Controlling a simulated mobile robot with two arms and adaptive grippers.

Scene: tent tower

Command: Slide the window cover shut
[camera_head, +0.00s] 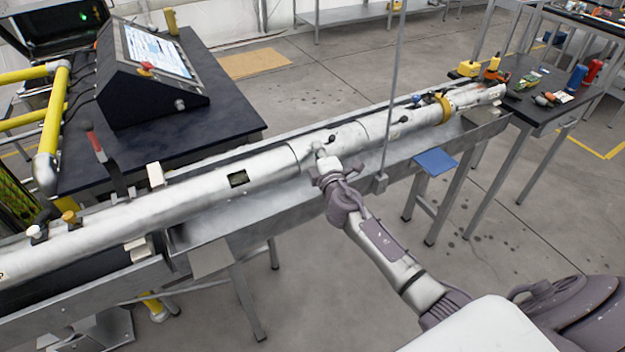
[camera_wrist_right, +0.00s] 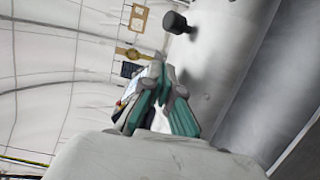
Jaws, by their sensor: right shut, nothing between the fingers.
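A long silvery tube (camera_head: 110,212) lies along a metal trough. A dark, greenish rectangular window (camera_head: 238,180) is open in its side, left of the middle. A wider sleeve-like section (camera_head: 345,138) sits on the tube right of the window; I cannot tell for sure that it is the cover. My right gripper (camera_head: 318,152) is at the tube's near side, by the left end of this section, right of the window. In the right wrist view its teal fingers (camera_wrist_right: 159,75) are together and empty, beside a pale tube surface with a black knob (camera_wrist_right: 178,22). Whether they touch it is unclear. My left gripper is out of view.
A console with a screen (camera_head: 155,55) stands on a dark table at the upper left. A thin vertical pole (camera_head: 393,80) rises just right of my right gripper. A yellow ring (camera_head: 443,108) circles the tube further right. A blue plate (camera_head: 434,162) sticks out from the trough.

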